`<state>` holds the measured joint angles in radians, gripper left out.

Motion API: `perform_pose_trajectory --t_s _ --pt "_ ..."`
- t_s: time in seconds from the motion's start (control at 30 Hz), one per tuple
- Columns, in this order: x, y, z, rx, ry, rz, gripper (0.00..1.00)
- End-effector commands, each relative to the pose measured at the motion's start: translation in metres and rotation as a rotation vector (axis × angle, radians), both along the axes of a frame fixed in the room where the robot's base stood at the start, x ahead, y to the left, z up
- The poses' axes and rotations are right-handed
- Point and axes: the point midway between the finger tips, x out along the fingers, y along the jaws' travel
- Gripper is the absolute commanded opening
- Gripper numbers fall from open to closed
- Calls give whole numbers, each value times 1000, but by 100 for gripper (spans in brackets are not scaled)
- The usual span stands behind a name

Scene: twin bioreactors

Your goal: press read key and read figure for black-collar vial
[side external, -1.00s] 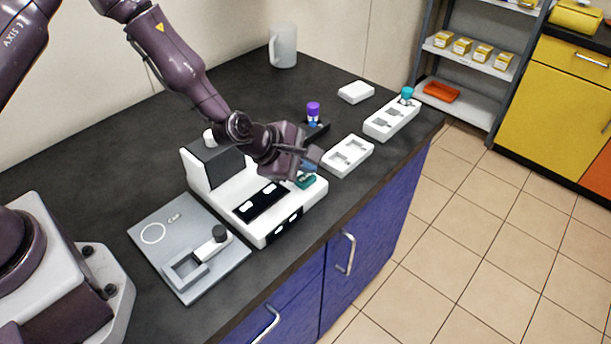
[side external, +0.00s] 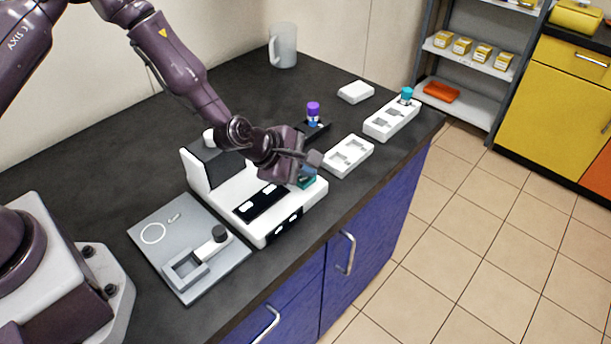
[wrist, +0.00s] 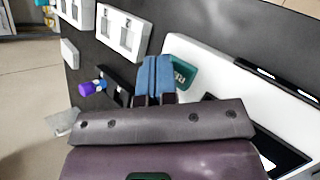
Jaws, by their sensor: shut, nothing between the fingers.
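A white instrument (side external: 222,197) stands on the bench, with black panels (side external: 262,201) on its top and front whose white marks are too small to read. A teal key (side external: 307,182) is at its right end; it also shows in the wrist view (wrist: 184,73). My gripper (side external: 308,169) is shut and empty, its blue fingertips (wrist: 155,72) right at the key, partly covering it. I cannot tell whether they touch it.
A purple-capped vial (side external: 313,112) stands in a dark holder behind the gripper. White racks (side external: 348,156) lie to the right, the farther one (side external: 391,119) holding a teal-capped vial (side external: 407,94). A small white box (side external: 356,91) and a mug (side external: 283,46) are at the back.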

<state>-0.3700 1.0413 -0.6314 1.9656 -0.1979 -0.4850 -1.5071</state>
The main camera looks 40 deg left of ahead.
Motion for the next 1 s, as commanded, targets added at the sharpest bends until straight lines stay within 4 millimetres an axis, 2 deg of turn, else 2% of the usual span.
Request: perform_pose_trajectory --t_s 0.63,1.0 --pt "0 0 -8 -1 0 1 0" --pt "0 0 -6 0 0 0 0"
